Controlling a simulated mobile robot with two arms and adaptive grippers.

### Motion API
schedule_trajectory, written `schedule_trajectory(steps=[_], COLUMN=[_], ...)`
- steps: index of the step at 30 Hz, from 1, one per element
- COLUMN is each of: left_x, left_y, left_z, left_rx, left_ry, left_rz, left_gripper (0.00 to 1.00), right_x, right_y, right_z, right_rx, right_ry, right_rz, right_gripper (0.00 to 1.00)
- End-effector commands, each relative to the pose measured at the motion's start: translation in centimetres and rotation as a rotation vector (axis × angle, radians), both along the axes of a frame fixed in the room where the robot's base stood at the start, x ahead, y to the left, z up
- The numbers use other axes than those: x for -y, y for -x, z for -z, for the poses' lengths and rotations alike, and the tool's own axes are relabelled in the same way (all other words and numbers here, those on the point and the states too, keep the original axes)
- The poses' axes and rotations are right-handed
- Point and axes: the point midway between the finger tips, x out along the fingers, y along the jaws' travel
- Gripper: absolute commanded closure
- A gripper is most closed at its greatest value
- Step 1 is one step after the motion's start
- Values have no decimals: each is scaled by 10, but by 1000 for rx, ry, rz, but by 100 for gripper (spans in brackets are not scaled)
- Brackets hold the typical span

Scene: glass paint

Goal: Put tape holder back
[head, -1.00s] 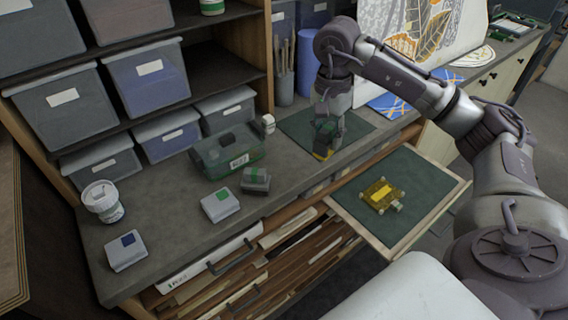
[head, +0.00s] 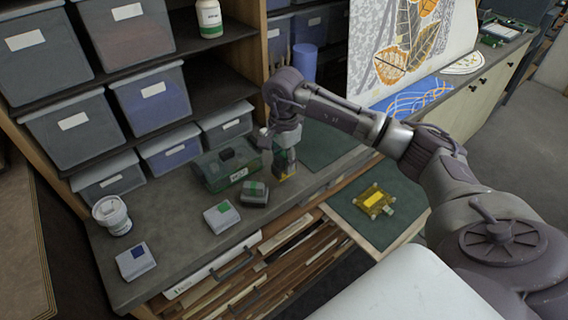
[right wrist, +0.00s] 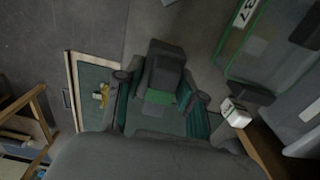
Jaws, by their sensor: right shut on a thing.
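My right gripper (head: 284,165) is shut on what looks like the tape holder (head: 281,177), mostly hidden by the fingers. A small dark body with teal and a little yellow shows at the fingertips. It is over the worktop, left of the dark green mat (head: 322,145) and just right of the green see-through box (head: 228,168). In the right wrist view my gripper (right wrist: 160,90) has its fingers on either side of a teal part (right wrist: 160,122). A dark block with a green patch (right wrist: 165,72) shows beyond it. My left gripper is not in view.
Grey blocks with green (head: 222,216) and blue (head: 136,262) patches and a white tub (head: 112,215) stand on the worktop. A dark block (head: 254,193) is close by my gripper. An open drawer (head: 398,240) holds a yellow piece (head: 373,200). Shelf bins line the back.

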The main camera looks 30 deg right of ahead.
Motion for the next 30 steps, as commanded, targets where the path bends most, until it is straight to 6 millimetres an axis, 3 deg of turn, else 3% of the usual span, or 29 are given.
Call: schedule_trajectory(steps=[1, 6, 18, 19, 23, 30], left_x=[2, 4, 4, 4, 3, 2], left_y=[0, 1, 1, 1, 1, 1], left_z=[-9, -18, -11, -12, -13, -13], left_rx=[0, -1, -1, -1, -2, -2], left_ry=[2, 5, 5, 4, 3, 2], left_rz=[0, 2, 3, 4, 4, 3], left_gripper=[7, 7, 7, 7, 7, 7], right_x=[0, 0, 1, 1, 0, 0], right_y=[2, 1, 1, 1, 1, 1], right_z=[6, 27, 35, 34, 33, 33], right_rx=[-7, -3, 0, -1, -1, -1], right_ry=[-1, -1, 0, 0, 0, 0], right_rz=[1, 0, -1, -1, -1, -1], right_gripper=[89, 89, 89, 59, 38, 36])
